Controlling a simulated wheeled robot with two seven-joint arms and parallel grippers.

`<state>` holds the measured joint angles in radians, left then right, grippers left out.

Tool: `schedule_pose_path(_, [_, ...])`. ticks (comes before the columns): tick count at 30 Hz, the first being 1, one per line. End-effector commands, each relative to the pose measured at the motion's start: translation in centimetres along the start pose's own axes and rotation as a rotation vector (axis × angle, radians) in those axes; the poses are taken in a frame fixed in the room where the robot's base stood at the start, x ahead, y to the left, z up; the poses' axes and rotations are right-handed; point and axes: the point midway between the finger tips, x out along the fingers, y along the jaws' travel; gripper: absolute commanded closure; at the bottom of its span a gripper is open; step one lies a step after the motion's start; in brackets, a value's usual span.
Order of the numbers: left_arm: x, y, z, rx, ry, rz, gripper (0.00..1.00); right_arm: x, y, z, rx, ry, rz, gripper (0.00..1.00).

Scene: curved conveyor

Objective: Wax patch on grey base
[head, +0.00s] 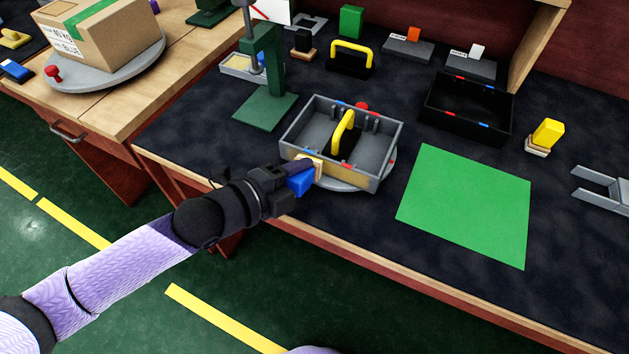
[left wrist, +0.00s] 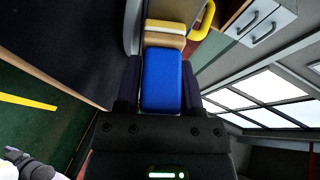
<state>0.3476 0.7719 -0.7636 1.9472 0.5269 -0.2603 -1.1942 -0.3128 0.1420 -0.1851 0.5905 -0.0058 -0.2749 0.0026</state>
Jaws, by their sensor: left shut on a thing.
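The grey base (head: 388,150) is an open tray-like box on a round grey turntable (head: 345,187) near the table's front edge. A yellowish patch (head: 353,176) shows on its front wall. A black piece with a yellow handle (head: 343,131) stands inside it. My left gripper (head: 290,180) is shut on a blue-handled block (head: 302,184) with a pale tan pad at its end. The pad is at the front wall of the base; whether it touches I cannot tell. In the left wrist view the blue handle (left wrist: 162,80) lies between the fingers. My right gripper is not in view.
A green mat (head: 465,205) lies to the right, bare. Behind it are a black tray (head: 467,110) and a yellow block on a tan pad (head: 547,135). A green press (head: 264,105) stands to the left of the base. A cardboard box (head: 105,32) sits on another turntable.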

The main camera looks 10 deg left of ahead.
Motion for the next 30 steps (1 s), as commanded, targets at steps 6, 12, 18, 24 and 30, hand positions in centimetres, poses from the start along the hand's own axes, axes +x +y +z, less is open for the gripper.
schedule_pose_path(6, [-0.5, -0.1, 1.4, 0.001, -0.001, 0.000, 1.00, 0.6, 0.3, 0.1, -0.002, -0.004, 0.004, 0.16])
schedule_pose_path(12, [-1.2, 0.0, 3.3, 0.004, -0.003, 0.002, 1.00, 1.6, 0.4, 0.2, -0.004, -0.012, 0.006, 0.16])
schedule_pose_path(18, [-2.0, -0.2, 4.8, 0.000, -0.001, 0.000, 1.00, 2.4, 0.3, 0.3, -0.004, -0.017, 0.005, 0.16])
schedule_pose_path(24, [-2.0, -0.4, 4.8, -0.001, 0.000, -0.001, 1.00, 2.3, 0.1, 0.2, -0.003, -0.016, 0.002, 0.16])
schedule_pose_path(30, [-3.4, -0.3, 4.2, -0.002, -0.002, 0.000, 1.00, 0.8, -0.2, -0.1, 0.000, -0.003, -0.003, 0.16])
